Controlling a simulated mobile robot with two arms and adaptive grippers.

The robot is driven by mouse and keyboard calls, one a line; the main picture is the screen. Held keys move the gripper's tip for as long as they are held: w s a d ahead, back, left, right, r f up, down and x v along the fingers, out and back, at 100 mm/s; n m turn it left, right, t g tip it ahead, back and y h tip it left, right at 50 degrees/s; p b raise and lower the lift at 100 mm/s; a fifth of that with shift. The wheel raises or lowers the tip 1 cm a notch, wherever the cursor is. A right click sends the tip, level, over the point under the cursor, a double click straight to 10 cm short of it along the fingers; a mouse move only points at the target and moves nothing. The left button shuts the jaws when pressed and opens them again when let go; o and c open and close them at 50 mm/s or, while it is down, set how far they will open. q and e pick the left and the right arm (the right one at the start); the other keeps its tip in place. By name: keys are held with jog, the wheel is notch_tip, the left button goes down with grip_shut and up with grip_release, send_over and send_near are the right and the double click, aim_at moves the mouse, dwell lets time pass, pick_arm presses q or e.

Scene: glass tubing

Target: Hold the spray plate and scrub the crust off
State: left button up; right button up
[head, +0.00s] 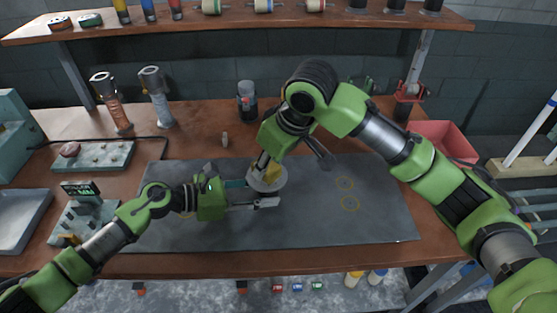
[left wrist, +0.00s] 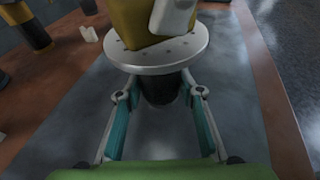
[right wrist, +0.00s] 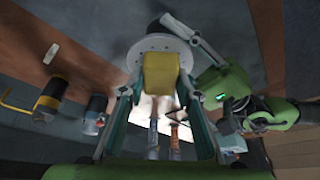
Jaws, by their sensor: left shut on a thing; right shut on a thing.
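The spray plate (head: 256,186) is a pale round disc with small dark spots; in the left wrist view the disc (left wrist: 190,50) lies roughly level on a dark stem (left wrist: 160,90). My left gripper (head: 252,194) is shut on it, its fingers around the stem below the disc. My right gripper (head: 268,164) is shut on a yellow scrubbing block (left wrist: 135,25) and holds it down against the disc's top. The block also shows in the right wrist view (right wrist: 160,73). I cannot tell the dark spots from holes or crust, and the block hides part of the face.
The dark mat (head: 300,225) is clear on the right, with orange rings (head: 349,204). A red bin (head: 445,138) stands at the right. Two torch-like tools (head: 157,98), a grey-black canister (head: 248,100) and a peg tray (head: 95,156) stand behind and left.

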aim_at(248, 176)
jog(key=a, duration=0.4)
jog(key=shift+s, duration=0.2)
jog(key=shift+w+d, duration=0.15)
jog(key=shift+d, duration=1.6)
jog(key=shift+w+d, duration=0.15)
jog(key=shift+d, duration=1.6)
jog(key=shift+s+a, duration=0.2)
jog(key=shift+a, duration=0.35)
jog(key=shift+s+a+f, duration=0.1)
jog(key=shift+a, duration=1.35)
jog(key=shift+s+a, duration=0.1)
jog(key=shift+a, duration=1.35)
jog(key=d, duration=0.6)
jog(key=shift+w+d, duration=0.2)
jog(key=shift+w, duration=0.1)
pick_arm(q)
jog(key=shift+w, duration=0.1)
pick_arm(e)
jog(key=shift+d+r, duration=0.2)
jog(key=shift+r, duration=0.4)
jog(key=shift+d+r, duration=0.15)
jog(key=shift+r, duration=0.45)
jog(key=shift+a+r, duration=0.1)
jog(key=shift+r, duration=2.85)
pick_arm(q)
jog(key=o, duration=0.9)
